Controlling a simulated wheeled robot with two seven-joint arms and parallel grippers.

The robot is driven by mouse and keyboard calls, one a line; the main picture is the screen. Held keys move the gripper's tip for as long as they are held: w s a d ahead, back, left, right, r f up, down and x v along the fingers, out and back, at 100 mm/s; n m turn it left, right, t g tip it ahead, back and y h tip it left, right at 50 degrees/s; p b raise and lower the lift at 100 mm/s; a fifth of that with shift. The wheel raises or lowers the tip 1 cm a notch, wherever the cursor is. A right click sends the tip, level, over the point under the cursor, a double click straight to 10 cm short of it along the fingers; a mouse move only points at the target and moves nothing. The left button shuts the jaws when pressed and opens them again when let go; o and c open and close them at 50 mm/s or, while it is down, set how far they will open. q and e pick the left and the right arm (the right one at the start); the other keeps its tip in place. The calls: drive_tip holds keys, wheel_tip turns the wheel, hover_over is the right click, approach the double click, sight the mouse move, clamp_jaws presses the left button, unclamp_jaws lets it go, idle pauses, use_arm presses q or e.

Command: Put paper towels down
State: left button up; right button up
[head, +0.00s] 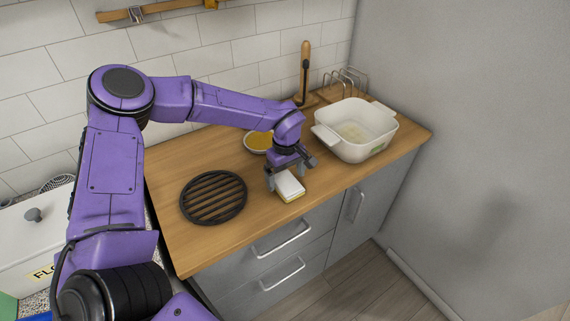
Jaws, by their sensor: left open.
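A small white block with a yellow lower layer (289,187) lies on the wooden counter near its front edge. It is the only thing in view that could be the paper towels, though it also looks like a sponge. My left gripper (290,172) points down at the block, with its fingers spread to either side of the block's back part. The fingers are open; I cannot tell whether they touch it. My right gripper is not in view.
On the wooden counter (235,245), a round black trivet (213,197) lies left. A bowl with yellow contents (258,142) stands behind the gripper. A white two-handled dish (356,130) is close on the right, before a wire rack (346,81). The front-left counter is clear.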

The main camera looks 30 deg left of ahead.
sight(285, 180)
use_arm(q)
wheel_tip(285, 180, up, 10)
drive_tip(key=b, duration=0.1)
drive_tip(key=shift+b, duration=0.35)
drive_tip(key=shift+s, duration=0.1)
